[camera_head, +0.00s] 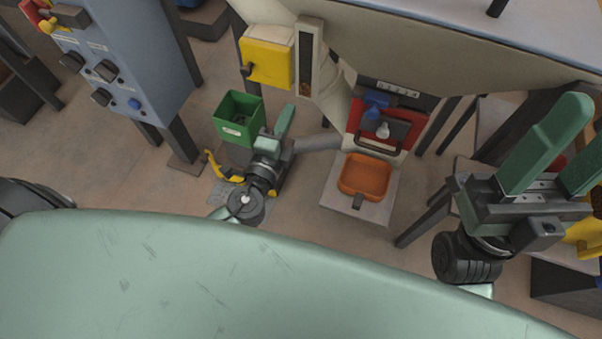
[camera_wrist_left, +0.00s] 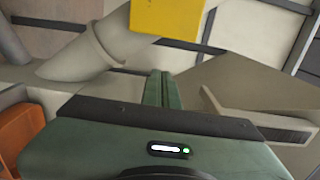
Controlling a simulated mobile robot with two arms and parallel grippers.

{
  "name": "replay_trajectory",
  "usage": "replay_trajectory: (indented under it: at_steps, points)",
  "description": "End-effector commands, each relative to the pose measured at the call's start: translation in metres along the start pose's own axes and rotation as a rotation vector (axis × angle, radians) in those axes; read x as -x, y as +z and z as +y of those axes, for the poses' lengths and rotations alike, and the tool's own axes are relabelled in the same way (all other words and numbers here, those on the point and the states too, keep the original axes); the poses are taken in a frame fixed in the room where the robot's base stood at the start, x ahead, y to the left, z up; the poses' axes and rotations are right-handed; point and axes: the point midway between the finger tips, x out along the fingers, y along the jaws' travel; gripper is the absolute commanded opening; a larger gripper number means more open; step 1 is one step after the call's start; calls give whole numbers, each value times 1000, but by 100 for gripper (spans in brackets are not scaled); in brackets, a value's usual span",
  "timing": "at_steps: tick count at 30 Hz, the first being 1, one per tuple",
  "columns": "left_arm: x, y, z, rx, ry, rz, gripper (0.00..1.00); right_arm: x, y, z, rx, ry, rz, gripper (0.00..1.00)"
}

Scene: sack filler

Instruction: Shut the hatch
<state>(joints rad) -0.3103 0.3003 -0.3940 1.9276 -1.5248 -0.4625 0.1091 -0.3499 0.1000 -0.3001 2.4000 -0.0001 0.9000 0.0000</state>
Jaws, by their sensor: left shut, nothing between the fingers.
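A red-edged hatch area (camera_head: 411,123) with a dark bar handle (camera_head: 378,147) is on the front of the pale machine, right of centre in the head view. Blue and white items show within its red edges. I cannot tell exactly how far its panel stands open. My left gripper (camera_head: 285,121) is shut and empty, to the left of the hatch area and apart from it. Its green fingers, pressed together, show in the left wrist view (camera_wrist_left: 162,88). My right gripper (camera_head: 568,150) is at the right, its green fingers apart, away from the hatch.
An orange tray (camera_head: 365,175) sits below the hatch area. A green bin (camera_head: 238,118) stands left of my left gripper. A yellow box (camera_head: 266,61) is on the machine above; it also shows in the left wrist view (camera_wrist_left: 168,18). A blue control cabinet (camera_head: 120,65) stands at the left.

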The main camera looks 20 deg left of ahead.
Motion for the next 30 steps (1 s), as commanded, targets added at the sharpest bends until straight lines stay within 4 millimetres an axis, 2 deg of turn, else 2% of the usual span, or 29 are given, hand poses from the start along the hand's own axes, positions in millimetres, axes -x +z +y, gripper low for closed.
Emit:
replay_trajectory:
  at_steps: [6, 11, 27, 30]
  points:
    - [-6, -23, -5, 7, 1, -125, 0, -14, -3, 0, 0, 0, 0, 47]
    - [-1, -55, 0, 4, 1, -116, 0, -5, -1, 0, 0, 0, 0, 47]
    - [103, -71, 1, 0, 8, -114, 0, 3, 1, 0, 0, 0, 0, 47]
    - [98, -68, 20, 8, 72, -112, 0, -7, -2, 0, 0, 0, 0, 47]
